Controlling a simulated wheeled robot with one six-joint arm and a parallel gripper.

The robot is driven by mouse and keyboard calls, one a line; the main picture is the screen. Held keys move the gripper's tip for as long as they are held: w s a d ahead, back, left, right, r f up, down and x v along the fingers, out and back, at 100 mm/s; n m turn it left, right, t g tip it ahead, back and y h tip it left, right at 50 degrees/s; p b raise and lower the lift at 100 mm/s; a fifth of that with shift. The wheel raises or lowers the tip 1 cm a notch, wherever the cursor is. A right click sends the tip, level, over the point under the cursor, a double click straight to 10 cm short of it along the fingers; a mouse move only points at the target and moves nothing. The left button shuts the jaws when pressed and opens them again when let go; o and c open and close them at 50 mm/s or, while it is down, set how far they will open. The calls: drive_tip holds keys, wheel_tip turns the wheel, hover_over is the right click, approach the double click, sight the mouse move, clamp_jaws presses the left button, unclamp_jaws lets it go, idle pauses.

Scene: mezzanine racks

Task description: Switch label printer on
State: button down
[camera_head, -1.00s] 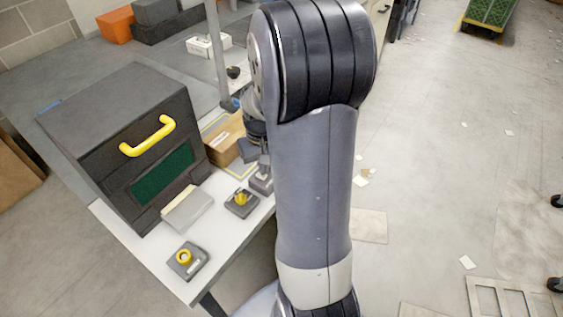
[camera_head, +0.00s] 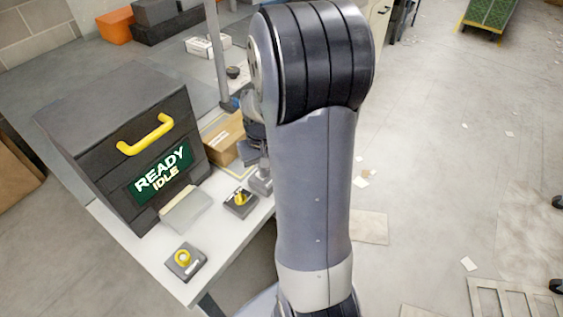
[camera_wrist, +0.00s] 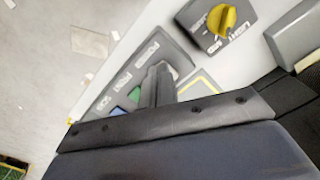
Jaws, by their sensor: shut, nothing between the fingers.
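The label printer (camera_head: 115,140) is a dark grey box with a yellow handle (camera_head: 145,134) on the left of the white table. Its green screen (camera_head: 161,173) reads READY IDLE. A grey button panel (camera_head: 260,181) stands at the table's right edge, partly hidden by my arm. In the wrist view the panel (camera_wrist: 147,53) carries upside-down labels, one seemingly POWER, with a green and a blue button beside them. My gripper (camera_wrist: 163,72) is shut and empty, its tips at the POWER end of the panel. Whether they touch the button there I cannot tell.
A yellow knob on a grey box (camera_head: 240,199) sits near the panel; it also shows in the wrist view (camera_wrist: 222,20). Another yellow control (camera_head: 184,260) is at the near corner. A cardboard box (camera_head: 225,137) and a post (camera_head: 214,50) stand behind.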

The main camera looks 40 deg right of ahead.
drive_tip(key=shift+r, duration=0.1)
wheel_tip(320, 180, up, 7)
drive_tip(key=p, duration=0.5)
drive_tip(key=shift+p, duration=0.3)
drive_tip(key=shift+f, duration=0.2)
wheel_tip(320, 180, down, 7)
drive_tip(key=b, duration=0.5)
drive_tip(key=shift+b, duration=0.4)
drive_tip(key=shift+r, duration=0.25)
